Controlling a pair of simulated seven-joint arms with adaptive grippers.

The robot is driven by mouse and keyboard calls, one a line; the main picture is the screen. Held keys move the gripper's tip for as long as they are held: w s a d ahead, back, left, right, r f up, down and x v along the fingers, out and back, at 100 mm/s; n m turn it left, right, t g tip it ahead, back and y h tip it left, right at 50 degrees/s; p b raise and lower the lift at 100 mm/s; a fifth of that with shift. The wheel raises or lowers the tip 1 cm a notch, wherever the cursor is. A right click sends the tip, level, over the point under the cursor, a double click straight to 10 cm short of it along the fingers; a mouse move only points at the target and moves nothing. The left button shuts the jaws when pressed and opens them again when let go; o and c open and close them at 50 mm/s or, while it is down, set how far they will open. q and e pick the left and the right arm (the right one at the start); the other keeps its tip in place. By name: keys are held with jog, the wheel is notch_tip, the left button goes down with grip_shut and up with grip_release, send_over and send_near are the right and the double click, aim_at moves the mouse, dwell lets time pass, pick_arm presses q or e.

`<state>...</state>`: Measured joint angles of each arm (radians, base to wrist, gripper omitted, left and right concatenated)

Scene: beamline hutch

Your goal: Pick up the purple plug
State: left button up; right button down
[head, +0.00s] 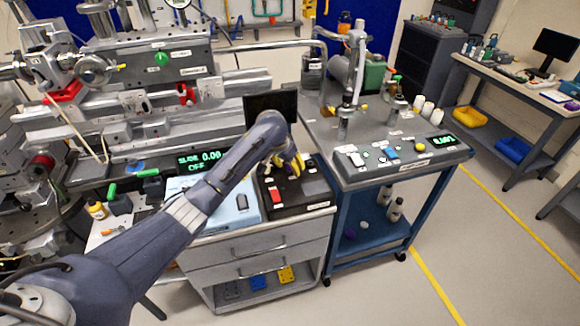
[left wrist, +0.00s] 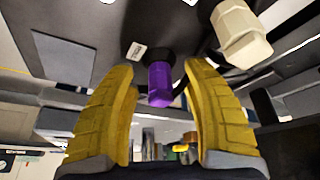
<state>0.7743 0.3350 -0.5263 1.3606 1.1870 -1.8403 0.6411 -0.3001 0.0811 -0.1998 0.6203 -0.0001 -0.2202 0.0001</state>
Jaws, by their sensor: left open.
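The purple plug (left wrist: 160,84) shows in the left wrist view, with a dark collar at its upper end. It lies in the space between the two yellow fingers of my left gripper (left wrist: 161,70). The fingers are open, with a visible gap on each side of the plug. In the head view my left gripper (head: 297,163) is over the black panel (head: 300,207) on the drawer cabinet, and I cannot make out the plug there. My right gripper is in neither view.
A cream faceted piece (left wrist: 242,32) stands close to the right finger in the left wrist view. A red block (head: 277,196) sits on the black panel. A dark monitor (head: 262,104) stands behind it. The blue cart (head: 345,215) adjoins on the right.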

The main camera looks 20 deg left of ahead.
pick_arm(q)
jog(key=shift+c, duration=0.6)
grip_shut()
jog(key=shift+r, duration=0.1)
notch_tip(320, 180, up, 20)
dwell(0.6)
